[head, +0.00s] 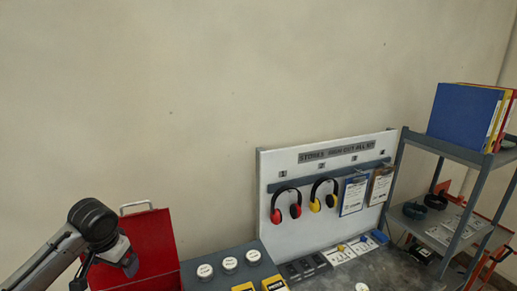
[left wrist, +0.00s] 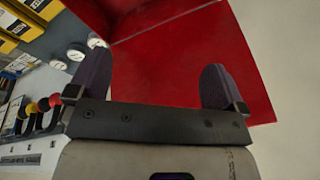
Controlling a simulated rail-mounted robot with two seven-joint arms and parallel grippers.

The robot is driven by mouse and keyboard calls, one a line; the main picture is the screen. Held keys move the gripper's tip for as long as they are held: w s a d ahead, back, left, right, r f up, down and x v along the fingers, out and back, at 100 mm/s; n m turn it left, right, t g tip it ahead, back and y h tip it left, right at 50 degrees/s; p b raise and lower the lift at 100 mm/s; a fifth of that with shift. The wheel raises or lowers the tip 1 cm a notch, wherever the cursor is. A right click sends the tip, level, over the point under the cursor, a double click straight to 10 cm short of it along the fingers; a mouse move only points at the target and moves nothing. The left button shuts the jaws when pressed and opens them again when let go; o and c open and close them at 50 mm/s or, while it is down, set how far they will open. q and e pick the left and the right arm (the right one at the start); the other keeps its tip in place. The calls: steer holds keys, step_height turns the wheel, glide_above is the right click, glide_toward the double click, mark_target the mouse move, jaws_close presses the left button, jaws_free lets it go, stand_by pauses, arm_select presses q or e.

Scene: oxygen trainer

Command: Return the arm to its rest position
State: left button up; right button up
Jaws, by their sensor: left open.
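My left arm comes in from the lower left in the head view, its left gripper (head: 105,270) low in front of a red open box (head: 150,243). In the left wrist view my left gripper (left wrist: 155,88) has its two dark fingers wide apart with nothing between them. Behind the fingers is the red surface of the box (left wrist: 180,55). I cannot tell how far the fingers are from it. My right arm and gripper do not show.
A grey unit with round gauges (head: 230,264) stands right of the red box. A white board (head: 290,225) holds red and yellow ear defenders (head: 286,204) and clipboards (head: 353,195). A metal shelf (head: 455,150) with binders (head: 465,115) stands at right. The wall above is bare.

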arm_select(q)
steer(key=d+r+m+t+y, duration=0.1)
steer(key=d+r+m+t, duration=0.1)
steer(key=d+r+t, duration=0.35)
steer(key=d+r+m+t, duration=0.2)
steer(key=r+t, duration=0.1)
steer(key=r, duration=0.5)
steer(key=s+d+f+m+t+h, duration=0.1)
steer(key=s+d+f+t, duration=0.1)
steer(key=s+d+t, duration=0.4)
steer(key=s+d+f+n+g+p, duration=0.1)
steer(key=s+f+g, duration=0.5)
steer(key=s+f, duration=1.1)
steer(key=s+d+f+n+g+h, duration=0.1)
steer(key=s+f+n+g, duration=0.2)
steer(key=s+f, duration=1.4)
step_height(320, 180, down, 4)
steer(key=g, duration=0.4)
steer(key=shift+d+r+n+h+p, duration=0.25)
steer(key=shift+d+n+h+p, duration=0.05)
steer(key=shift+n+p, duration=0.1)
steer(key=shift+s, duration=0.1)
